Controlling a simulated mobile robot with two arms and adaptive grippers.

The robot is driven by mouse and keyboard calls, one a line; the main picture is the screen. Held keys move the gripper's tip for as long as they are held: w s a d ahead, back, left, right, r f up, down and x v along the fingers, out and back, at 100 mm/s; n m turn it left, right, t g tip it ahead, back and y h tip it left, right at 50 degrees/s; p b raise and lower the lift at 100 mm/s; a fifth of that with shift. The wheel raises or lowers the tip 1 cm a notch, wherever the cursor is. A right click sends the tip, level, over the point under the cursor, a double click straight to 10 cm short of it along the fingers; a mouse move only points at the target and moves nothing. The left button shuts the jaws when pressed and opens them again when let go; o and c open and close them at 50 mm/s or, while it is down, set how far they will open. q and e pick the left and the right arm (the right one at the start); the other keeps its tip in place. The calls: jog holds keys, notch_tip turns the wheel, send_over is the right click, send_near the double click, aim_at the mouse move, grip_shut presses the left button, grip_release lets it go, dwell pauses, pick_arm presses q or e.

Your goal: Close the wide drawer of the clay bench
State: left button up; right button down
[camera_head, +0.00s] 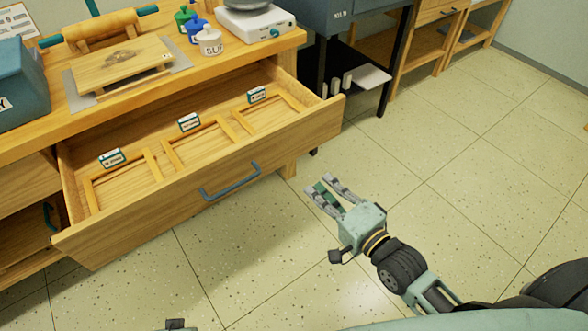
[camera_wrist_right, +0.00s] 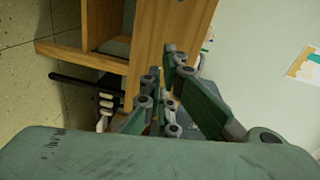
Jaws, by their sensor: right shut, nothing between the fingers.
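The wide drawer (camera_head: 215,206) of the clay bench (camera_head: 228,64) is pulled far out, with its inside showing. It holds wooden dividers and several small labelled cards, and a blue-grey bar handle (camera_head: 230,182) is on its front. My right gripper (camera_head: 326,184) is shut and empty, in front of the drawer and right of the handle, apart from it. In the right wrist view the gripper's fingers (camera_wrist_right: 167,75) appear in front of a wooden panel (camera_wrist_right: 160,35); which part it is I cannot tell. Only a small dark piece of what may be my left arm shows at the bottom edge.
On the bench top stand a scale (camera_head: 255,22), a white slip jar (camera_head: 210,42), colored bottles, a wooden board (camera_head: 122,66) and a blue box (camera_head: 18,85). A dark stand (camera_head: 335,50) is right of the bench. The tiled floor (camera_head: 470,180) on the right is clear.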

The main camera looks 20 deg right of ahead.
notch_tip(320, 180, up, 3)
jog(key=a+t+y, duration=0.1)
jog(key=b, duration=0.3)
send_near(277, 139)
jog(key=shift+m, duration=0.4)
jog(key=x, duration=0.6)
pick_arm(q)
jog(key=w+v, duration=0.2)
jog(key=v, duration=0.6)
jog(key=shift+r+t, duration=0.3)
jog(key=shift+r, duration=0.05)
pick_arm(e)
jog(key=shift+w+a, duration=0.15)
jog(key=shift+w, duration=0.35)
pick_arm(q)
jog(key=shift+s, duration=0.15)
